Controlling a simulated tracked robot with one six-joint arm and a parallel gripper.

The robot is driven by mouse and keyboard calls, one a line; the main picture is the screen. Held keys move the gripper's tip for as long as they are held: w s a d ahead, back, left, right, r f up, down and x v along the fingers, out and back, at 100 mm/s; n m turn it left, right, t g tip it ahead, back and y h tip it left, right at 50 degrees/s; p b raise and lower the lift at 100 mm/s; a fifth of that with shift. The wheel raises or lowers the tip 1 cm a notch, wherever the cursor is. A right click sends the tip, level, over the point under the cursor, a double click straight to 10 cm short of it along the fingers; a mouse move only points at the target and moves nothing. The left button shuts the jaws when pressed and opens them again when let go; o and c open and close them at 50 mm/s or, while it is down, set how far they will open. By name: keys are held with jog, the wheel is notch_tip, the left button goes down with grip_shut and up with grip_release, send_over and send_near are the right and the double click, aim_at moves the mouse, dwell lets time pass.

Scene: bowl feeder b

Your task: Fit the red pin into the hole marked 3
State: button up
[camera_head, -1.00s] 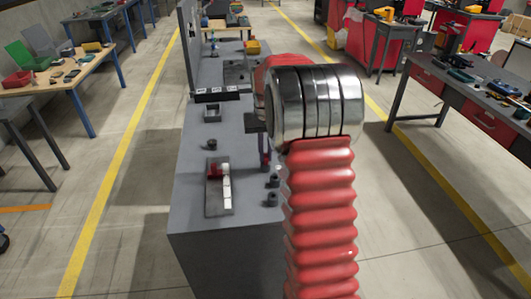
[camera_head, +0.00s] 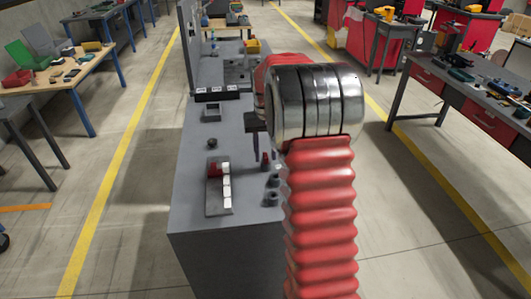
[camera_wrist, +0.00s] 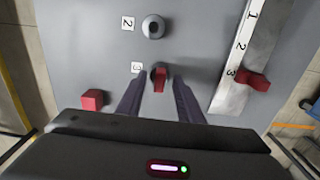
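The red pin (camera_wrist: 160,79) stands in the round grey socket beside the label 3 (camera_wrist: 136,67) in the wrist view. How deep it sits I cannot tell. In the head view the red pin (camera_head: 265,158) shows just below my gripper (camera_head: 256,150). My gripper (camera_wrist: 158,74) is open in the wrist view, with one finger on each side of the pin and a gap on both sides. An empty grey socket (camera_wrist: 153,27) beside the label 2 lies ahead of it.
A loose red block (camera_wrist: 95,100) lies left of the fingers. A pale strip (camera_wrist: 232,90) numbered 1 to 3 lies at right, with a red piece (camera_wrist: 255,80) by its 3. The grey bench (camera_head: 195,240) has clear room at its near end. My arm hides its right side.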

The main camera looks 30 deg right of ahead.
notch_tip(320, 180, up, 14)
jog(key=shift+f, duration=0.15)
dwell(0.7)
jog(key=shift+w, duration=0.1)
